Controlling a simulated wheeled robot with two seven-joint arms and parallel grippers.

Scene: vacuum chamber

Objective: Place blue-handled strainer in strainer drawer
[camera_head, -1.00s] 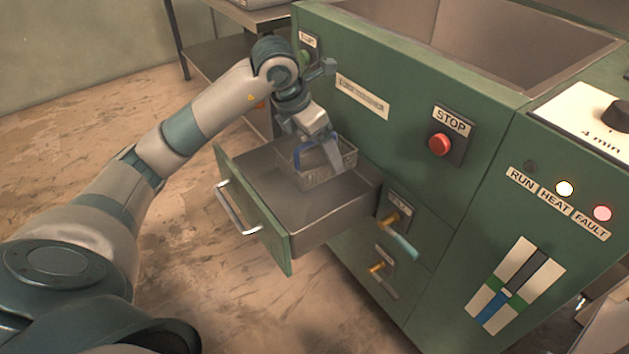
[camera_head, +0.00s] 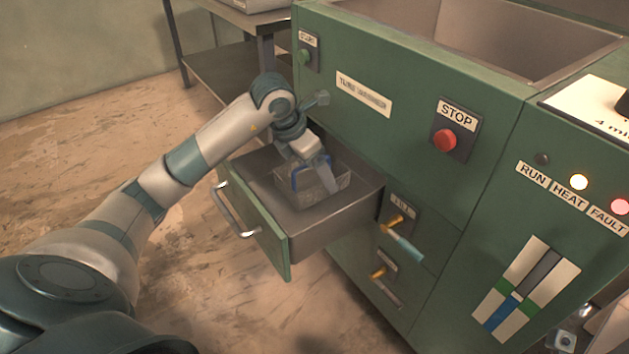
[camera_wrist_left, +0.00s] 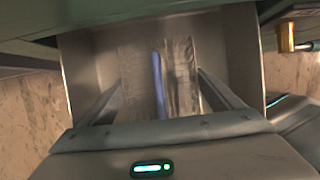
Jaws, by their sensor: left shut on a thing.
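The blue-handled strainer (camera_head: 329,187) is a wire-mesh basket with a blue handle, inside the open strainer drawer (camera_head: 265,218) in the head view. It appears low in the drawer; whether it rests on the floor is hard to tell. The gripper hides part of the strainer. My right gripper is out of view.
The green machine (camera_head: 380,140) stands behind and right of the drawer, with a red STOP button (camera_head: 444,139), indicator lamps and a slider. Valves with brass fittings (camera_head: 395,221) sit just right of the drawer. A metal side table (camera_head: 235,60) stands at the back left.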

